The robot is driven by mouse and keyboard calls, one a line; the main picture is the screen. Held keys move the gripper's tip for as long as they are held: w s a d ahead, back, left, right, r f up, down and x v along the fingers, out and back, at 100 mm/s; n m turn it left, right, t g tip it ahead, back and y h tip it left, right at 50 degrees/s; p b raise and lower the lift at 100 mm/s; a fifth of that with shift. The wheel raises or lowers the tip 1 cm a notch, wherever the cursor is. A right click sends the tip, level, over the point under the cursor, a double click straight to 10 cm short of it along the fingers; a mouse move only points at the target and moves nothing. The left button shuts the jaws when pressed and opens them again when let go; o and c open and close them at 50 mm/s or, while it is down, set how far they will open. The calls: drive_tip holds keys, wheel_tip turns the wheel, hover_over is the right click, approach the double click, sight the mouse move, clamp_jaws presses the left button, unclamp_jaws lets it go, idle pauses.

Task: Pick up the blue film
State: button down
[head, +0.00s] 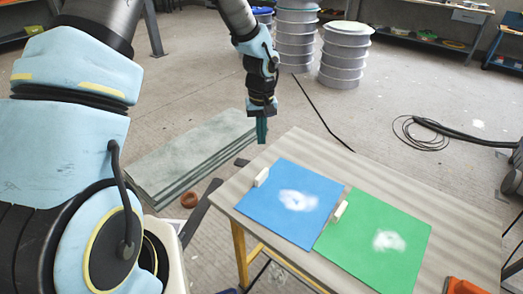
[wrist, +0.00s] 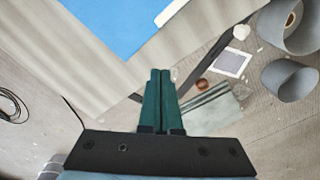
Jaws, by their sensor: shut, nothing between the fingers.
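The blue film (head: 290,203) lies flat on the table (head: 240,196), with a whitish smudge near its middle and a small pale block (head: 261,177) at its left edge. Part of the blue film (wrist: 110,22) also shows at the top of the wrist view. My gripper (head: 262,139) hangs beyond the table's far left edge, above and apart from the film. Its green fingers (wrist: 160,75) are together in the wrist view, with nothing between them.
A green sheet (head: 375,240) lies right of the blue film, with another pale block (head: 340,210) between them. An orange object (head: 463,286) is at lower right. Stacked grey-green slabs (head: 190,155) lie on the floor to the left. White ribbed drums (head: 345,55) stand behind.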

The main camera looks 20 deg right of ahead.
drive_tip(key=shift+r, duration=0.45)
drive_tip(key=c, duration=1.5)
unclamp_jaws()
drive_tip(key=shift+r, duration=0.25)
drive_tip(key=shift+o, duration=0.9)
drive_tip(key=shift+s+a, duration=0.1)
drive_tip(key=shift+s, duration=0.2)
drive_tip(key=o, duration=0.6)
drive_tip(key=s+m, duration=0.1)
drive_tip(key=s, duration=0.1)
drive_tip(key=s+a+m+p, duration=0.1)
drive_tip(key=s+m, duration=0.1)
drive_tip(key=s+m+p, duration=0.1)
drive_tip(key=s+m, duration=0.1)
drive_tip(key=shift+a+g, duration=0.3)
drive_tip(key=shift+g, duration=0.1)
drive_tip(key=shift+c, duration=0.2)
drive_tip(key=m+p, duration=0.1)
drive_tip(key=m, duration=0.3)
hover_over(262, 174)
drive_tip(key=f, duration=0.3)
drive_tip(key=shift+d+f+t+p, duration=0.2)
drive_tip(key=shift+f+t+p, duration=0.15)
drive_tip(key=shift+t+p, duration=0.05)
drive_tip(key=f, duration=0.3)
drive_tip(key=f+p, duration=0.1)
drive_tip(key=shift+w+a+f, duration=0.1)
drive_tip(key=shift+a+f, duration=0.15)
drive_tip(key=shift+f, duration=0.45)
